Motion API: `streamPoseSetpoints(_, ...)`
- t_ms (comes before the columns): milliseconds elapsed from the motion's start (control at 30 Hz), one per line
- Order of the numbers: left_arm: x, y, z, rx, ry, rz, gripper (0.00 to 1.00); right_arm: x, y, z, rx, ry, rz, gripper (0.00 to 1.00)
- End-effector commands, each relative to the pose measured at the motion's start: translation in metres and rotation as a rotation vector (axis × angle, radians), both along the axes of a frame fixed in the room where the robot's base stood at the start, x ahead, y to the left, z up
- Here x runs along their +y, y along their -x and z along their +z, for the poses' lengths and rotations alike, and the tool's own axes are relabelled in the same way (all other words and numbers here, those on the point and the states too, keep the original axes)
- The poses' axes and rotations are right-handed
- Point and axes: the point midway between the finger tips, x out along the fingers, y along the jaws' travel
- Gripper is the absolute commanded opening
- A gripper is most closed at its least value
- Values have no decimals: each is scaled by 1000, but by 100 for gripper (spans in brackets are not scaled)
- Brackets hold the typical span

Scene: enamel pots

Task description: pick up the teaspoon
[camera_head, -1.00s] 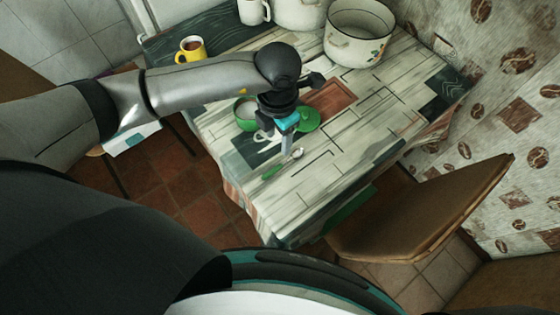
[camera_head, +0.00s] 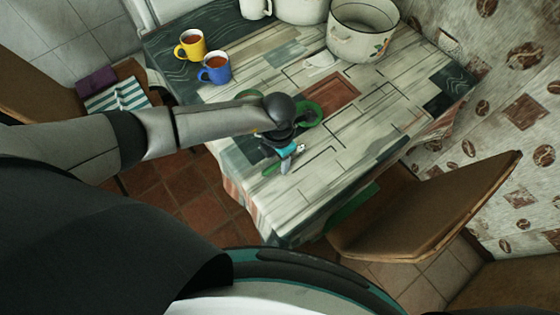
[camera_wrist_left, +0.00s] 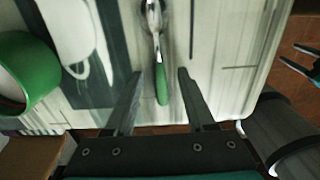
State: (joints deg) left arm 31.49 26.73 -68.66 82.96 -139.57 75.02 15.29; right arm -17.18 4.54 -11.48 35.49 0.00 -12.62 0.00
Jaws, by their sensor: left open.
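The teaspoon has a metal bowl and a green handle. In the left wrist view it lies on the tablecloth, its handle (camera_wrist_left: 162,86) pointing down the picture. In the head view its green handle (camera_head: 269,169) shows beside my left gripper (camera_head: 287,160), which partly covers the spoon. In the left wrist view my left gripper (camera_wrist_left: 160,76) is open, with one finger on each side of the handle and no visible contact. Its height over the cloth is hard to tell. Two dark prongs at the right edge of that view look like my right gripper (camera_wrist_left: 304,59), held apart and empty.
The table (camera_head: 355,128) has a patterned cloth. A green dish (camera_wrist_left: 30,72) stands left of the spoon. A yellow mug (camera_head: 190,46), a blue mug (camera_head: 215,68) and a large enamel pot (camera_head: 361,30) stand farther back. A chair (camera_head: 425,215) is at the right.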

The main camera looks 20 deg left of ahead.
Motion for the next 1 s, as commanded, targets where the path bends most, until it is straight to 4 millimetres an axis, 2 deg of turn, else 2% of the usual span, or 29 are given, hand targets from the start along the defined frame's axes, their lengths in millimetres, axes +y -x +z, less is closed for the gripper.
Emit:
streamPoseSetpoints(267,0,0,-2,-1,1,-1,54,-1,0,0,1,1,0,50)
streamPoseSetpoints(733,0,0,-2,-1,1,0,1,-1,1,0,1,1,0,50)
streamPoseSetpoints(1000,0,0,-2,-1,1,0,0,-1,0,0,0,1,0,50)
